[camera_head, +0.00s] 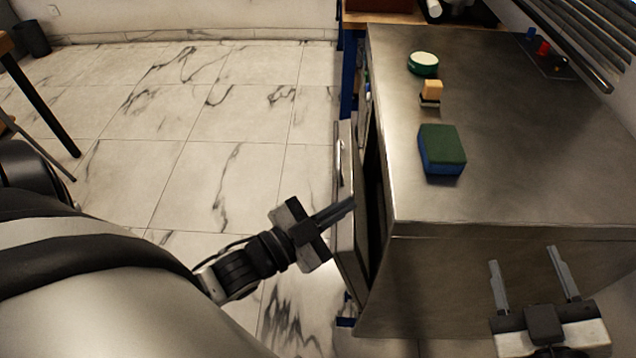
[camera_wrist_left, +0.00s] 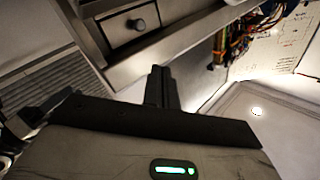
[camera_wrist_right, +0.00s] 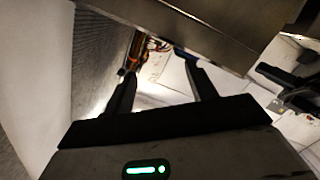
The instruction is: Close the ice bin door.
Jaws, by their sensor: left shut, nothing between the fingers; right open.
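The ice bin door (camera_head: 344,213) is a metal panel on the left side of the steel machine (camera_head: 500,190). It stands slightly open, with a dark gap between it and the body. A handle (camera_head: 340,163) is on its outer face. My left gripper (camera_head: 350,204) is shut and empty, its fingertips at the door's outer side; I cannot tell whether they touch it. The closed fingers also show in the left wrist view (camera_wrist_left: 160,85). My right gripper (camera_head: 525,254) is open and empty beside the machine's near face; its spread fingers show in the right wrist view (camera_wrist_right: 163,78).
On the steel top are a green-and-blue sponge (camera_head: 442,150), a small tan-topped block (camera_head: 432,92) and a round green item with a pale top (camera_head: 423,63). Dark bars (camera_head: 590,45) overhang the far right. The marble floor (camera_head: 215,130) left of the door is clear.

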